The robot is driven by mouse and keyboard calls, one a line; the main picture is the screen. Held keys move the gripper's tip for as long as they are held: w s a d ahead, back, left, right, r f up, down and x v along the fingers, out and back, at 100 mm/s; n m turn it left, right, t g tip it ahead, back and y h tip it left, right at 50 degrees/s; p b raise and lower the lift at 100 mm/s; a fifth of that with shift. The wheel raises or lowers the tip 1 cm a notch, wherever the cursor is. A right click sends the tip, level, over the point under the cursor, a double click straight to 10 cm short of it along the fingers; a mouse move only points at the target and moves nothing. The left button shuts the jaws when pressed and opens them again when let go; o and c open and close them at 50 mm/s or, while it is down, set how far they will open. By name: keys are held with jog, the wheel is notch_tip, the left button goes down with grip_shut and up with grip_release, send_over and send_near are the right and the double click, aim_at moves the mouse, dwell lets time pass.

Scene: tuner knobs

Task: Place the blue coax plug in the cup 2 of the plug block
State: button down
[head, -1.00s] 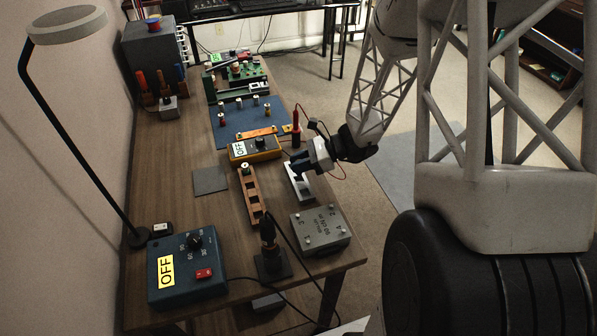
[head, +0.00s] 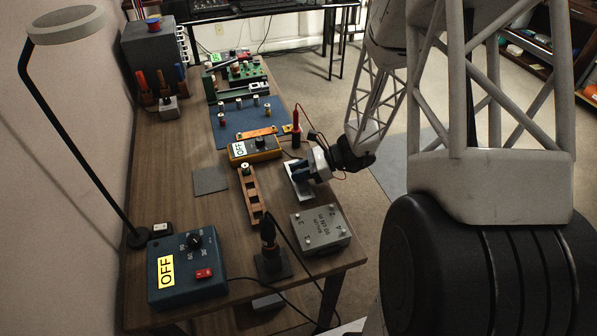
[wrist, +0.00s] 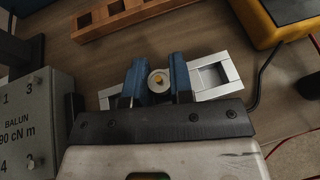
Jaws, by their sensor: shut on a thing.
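My gripper (wrist: 159,82) is shut on a round coax plug (wrist: 159,79). Its pale end with a gold centre shows between my blue fingers in the wrist view; any blue on its body is hidden. My gripper also shows in the head view (head: 303,172), over a white block (head: 290,190) with square cups. In the wrist view the block (wrist: 232,84) extends on both sides of my fingers. The cup under the plug is hidden, and I cannot tell whether the plug is inside it. A wooden strip (head: 252,197) with square openings lies left of the block, a pale plug at its far end.
A grey balun box (head: 322,229) stands nearer than the block. A yellow meter box (head: 256,149) and a red probe (head: 296,128) stand beyond it. Several plugs stand on the blue mat (head: 240,122). A dark stand (head: 271,262) with a cable is at the front.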

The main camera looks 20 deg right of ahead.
jog(key=shift+f, duration=0.1)
jog(key=c, duration=1)
grip_release()
jog(key=shift+d+r, duration=0.1)
jog(key=shift+r, duration=0.1)
jog(key=v, duration=1.1)
jog(key=shift+d, duration=0.35)
jog(key=shift+s+r, duration=0.1)
